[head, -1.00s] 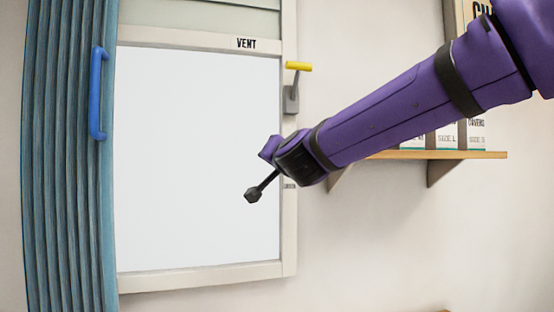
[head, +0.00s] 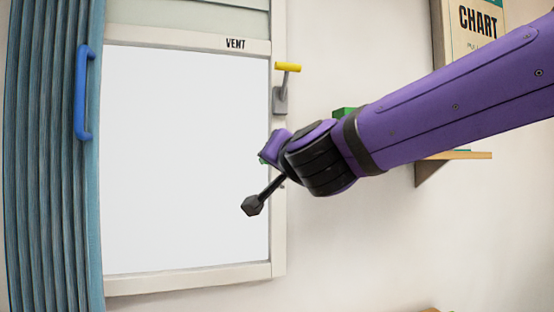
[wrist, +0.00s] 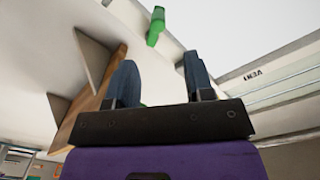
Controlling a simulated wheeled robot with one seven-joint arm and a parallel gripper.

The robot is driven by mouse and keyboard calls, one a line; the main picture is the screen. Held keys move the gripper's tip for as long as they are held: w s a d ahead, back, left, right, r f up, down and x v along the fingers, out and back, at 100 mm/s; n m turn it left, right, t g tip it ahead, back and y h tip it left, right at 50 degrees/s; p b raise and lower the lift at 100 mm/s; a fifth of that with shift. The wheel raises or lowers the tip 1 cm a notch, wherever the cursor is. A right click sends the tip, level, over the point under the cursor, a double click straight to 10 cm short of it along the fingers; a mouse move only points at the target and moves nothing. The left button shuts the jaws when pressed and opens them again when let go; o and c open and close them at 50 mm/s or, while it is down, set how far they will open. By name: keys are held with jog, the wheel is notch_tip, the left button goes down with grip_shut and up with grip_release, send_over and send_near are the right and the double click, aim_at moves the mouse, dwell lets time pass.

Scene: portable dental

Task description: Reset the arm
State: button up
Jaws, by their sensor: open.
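My purple arm (head: 450,95) reaches in from the right in the head view, with its dark wrist joint in front of the wall and the right edge of the vent window. In the wrist view my gripper (wrist: 158,64) shows two dark blue fingers standing apart with nothing between them. The gripper is open and empty. In the head view the wrist hides the fingers, so I cannot make them out there.
The vent window (head: 185,160) has a yellow-handled lever (head: 287,67) at its upper right. A wooden shelf (head: 470,155) and a chart (head: 478,30) are at right. A green object (wrist: 156,26) shows beyond my fingers.

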dwell(0.4)
jog(key=s+d+f+n+g+h, duration=0.2)
jog(key=s+d+f+g, duration=0.4)
jog(key=s+d+f, duration=0.4)
jog(key=s+d+f+n+g+h, duration=0.1)
jog(key=s+d+f+g, duration=0.5)
jog(key=d, duration=1.1)
jog(key=s+f+h, duration=0.1)
jog(key=s+f, duration=0.3)
jog(key=s, duration=0.3)
jog(key=shift+s+d+f+n+h, duration=0.2)
jog(key=shift+d+f+n+h, duration=0.1)
jog(key=shift+d+f+n, duration=0.1)
